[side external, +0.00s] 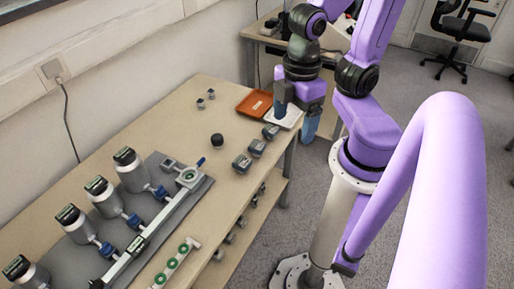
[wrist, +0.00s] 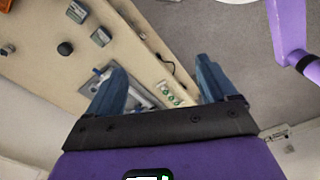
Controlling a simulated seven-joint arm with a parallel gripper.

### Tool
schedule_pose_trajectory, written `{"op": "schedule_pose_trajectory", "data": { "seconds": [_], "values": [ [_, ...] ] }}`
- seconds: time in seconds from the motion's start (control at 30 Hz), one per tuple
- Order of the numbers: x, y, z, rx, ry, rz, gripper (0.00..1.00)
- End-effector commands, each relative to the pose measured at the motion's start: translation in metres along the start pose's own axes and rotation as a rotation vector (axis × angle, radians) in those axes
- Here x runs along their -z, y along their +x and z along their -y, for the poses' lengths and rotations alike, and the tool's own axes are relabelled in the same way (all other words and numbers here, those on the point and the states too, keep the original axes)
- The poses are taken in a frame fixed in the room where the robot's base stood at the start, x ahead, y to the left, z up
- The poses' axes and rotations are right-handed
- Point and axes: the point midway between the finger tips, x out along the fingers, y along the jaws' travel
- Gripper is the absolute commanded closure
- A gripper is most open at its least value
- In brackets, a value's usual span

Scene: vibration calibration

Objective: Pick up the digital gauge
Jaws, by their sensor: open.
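My gripper (side external: 294,128) is open, pointing down at the far right edge of the table, with nothing visible between its fingers. Its two blue fingers also show wide apart in the wrist view (wrist: 159,65). Three small grey block-shaped devices with dark tops stand in a row along the table's right side: a near one (side external: 241,162), a middle one (side external: 257,147) and a far one (side external: 270,131), closest to my gripper. Two similar blocks show at the upper left of the wrist view (wrist: 77,12) (wrist: 101,37). I cannot tell which thing is the digital gauge.
A black round knob (side external: 217,140) stands left of the blocks. An orange tray (side external: 254,103) and a white item (side external: 290,117) lie at the far end. Several canisters with dark displays (side external: 124,156) stand on a grey board at the near left. The table's middle left is clear.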

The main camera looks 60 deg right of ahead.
Motion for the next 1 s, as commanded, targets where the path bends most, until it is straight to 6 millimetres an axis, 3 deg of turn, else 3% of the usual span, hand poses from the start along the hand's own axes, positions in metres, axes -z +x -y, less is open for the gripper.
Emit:
{"op": "schedule_pose_trajectory", "data": {
  "seconds": [0.2,0.37,0.67,1.0],
  "values": [
    [0.002,0.002,-0.004,-0.001,-0.006,0.002,0.15],
    [0.012,0.013,-0.028,-0.003,-0.054,0.009,0.15],
    [0.019,0.047,-0.103,-0.004,-0.215,0.021,0.15],
    [-0.012,0.090,-0.185,0.004,-0.401,0.029,0.15]
  ]
}}
